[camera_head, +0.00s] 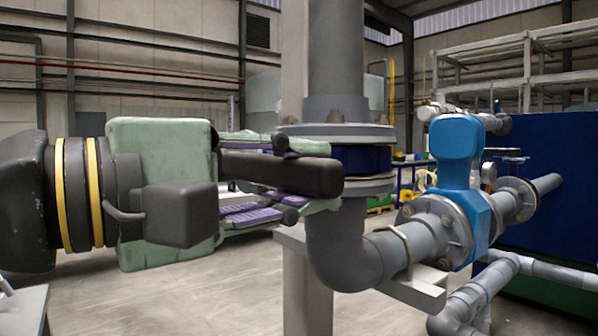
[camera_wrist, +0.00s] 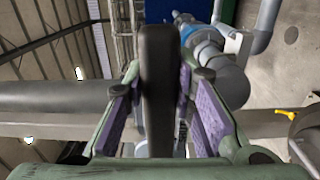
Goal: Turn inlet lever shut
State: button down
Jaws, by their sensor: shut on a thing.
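The inlet lever (camera_head: 285,172) is a thick dark bar lying about level beside the upright grey pipe. It meets a dark blue valve body (camera_head: 362,158) clamped between two grey flanges. My gripper (camera_head: 297,183), with green fingers and purple pads, reaches in from the left and is shut around the lever. In the wrist view the lever (camera_wrist: 160,85) runs lengthwise between the finger pads. The lever's joint to the valve is partly hidden.
A grey pipe elbow (camera_head: 340,250) curves below the valve towards a bright blue valve (camera_head: 462,170) on the right. A pale support post (camera_head: 307,295) stands below. A large dark blue block (camera_head: 555,190) fills the right. Open floor (camera_head: 180,300) lies at the lower left.

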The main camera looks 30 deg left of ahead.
jog(key=c, duration=1.3)
grip_release()
jog(key=shift+f, duration=0.1)
jog(key=v, duration=1.2)
jog(key=shift+a, duration=0.1)
